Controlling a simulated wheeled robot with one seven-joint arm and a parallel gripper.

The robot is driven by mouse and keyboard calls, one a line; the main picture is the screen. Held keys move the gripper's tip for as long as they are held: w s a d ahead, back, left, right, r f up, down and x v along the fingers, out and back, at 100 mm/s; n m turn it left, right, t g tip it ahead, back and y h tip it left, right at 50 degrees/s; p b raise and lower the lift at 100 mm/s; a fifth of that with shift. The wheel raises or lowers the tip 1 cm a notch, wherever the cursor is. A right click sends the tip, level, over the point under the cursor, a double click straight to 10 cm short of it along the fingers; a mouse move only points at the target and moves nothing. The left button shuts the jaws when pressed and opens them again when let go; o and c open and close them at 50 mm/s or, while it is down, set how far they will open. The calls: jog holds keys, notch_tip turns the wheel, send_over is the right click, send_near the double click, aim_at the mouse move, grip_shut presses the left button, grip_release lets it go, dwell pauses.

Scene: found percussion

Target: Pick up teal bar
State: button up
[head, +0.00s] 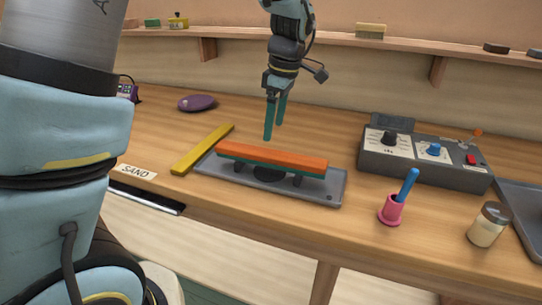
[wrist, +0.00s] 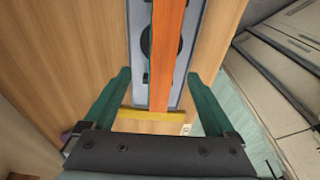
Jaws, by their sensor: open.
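A teal bar (head: 258,168) lies under an orange bar (head: 272,156), with only its front edge showing in the head view. Both rest on short dark supports on a grey plate (head: 328,192) with a black disc. In the wrist view the orange bar (wrist: 166,60) hides nearly all of the teal one. My gripper (head: 274,131) is open and empty. Its teal fingers point down, above and apart from the bars. In the wrist view my gripper (wrist: 158,76) has its fingers on either side of the orange bar's line.
A yellow bar (head: 203,149) lies at the plate's left end. To the right are a grey control box (head: 425,165), a pink cup (head: 391,212) with a blue handle, and a jar (head: 488,226). A purple oval (head: 197,103) lies behind. A shelf (head: 235,33) runs along the wall.

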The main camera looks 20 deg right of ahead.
aim_at(271, 152)
jog(key=f, duration=0.4)
jog(key=shift+w+a+p, duration=0.15)
jog(key=shift+a+p, duration=0.1)
jog(key=shift+p, duration=0.15)
jog(key=shift+a+f+p, duration=0.15)
jog(key=shift+f+p, duration=0.9)
jog(key=shift+f, duration=1.45)
jog(key=shift+w, duration=0.1)
grip_shut()
